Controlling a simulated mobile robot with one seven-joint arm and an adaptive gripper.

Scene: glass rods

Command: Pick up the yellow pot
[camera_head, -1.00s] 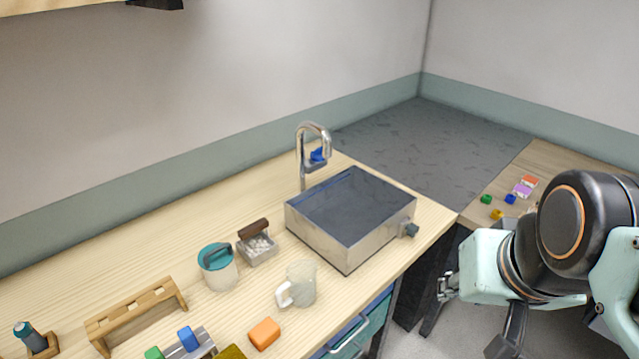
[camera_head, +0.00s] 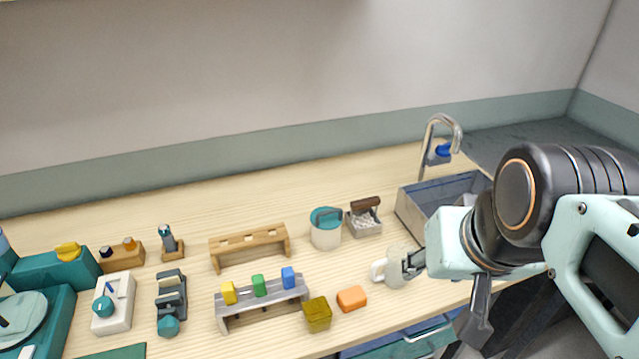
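The only pot-like yellow thing I can make out is a dark yellow, box-shaped one (camera_head: 317,315) near the front edge of the wooden counter. It stands between a grey rack and an orange block. Smaller yellow pieces are a block (camera_head: 229,293) on the grey rack and a rounded object (camera_head: 68,251) at the far left. My gripper (camera_head: 411,264) is at the right, overlapping the white mug in the picture, well to the right of the dark yellow thing. Its fingers are small and partly hidden, so I cannot tell whether they are open.
The grey rack (camera_head: 262,302) holds yellow, green and blue pieces. An orange block (camera_head: 352,298), a white mug (camera_head: 391,268) and a teal-lidded canister (camera_head: 325,232) stand nearby. A wooden rack (camera_head: 250,243) is behind. The sink (camera_head: 412,209) is at the right, partly behind my arm.

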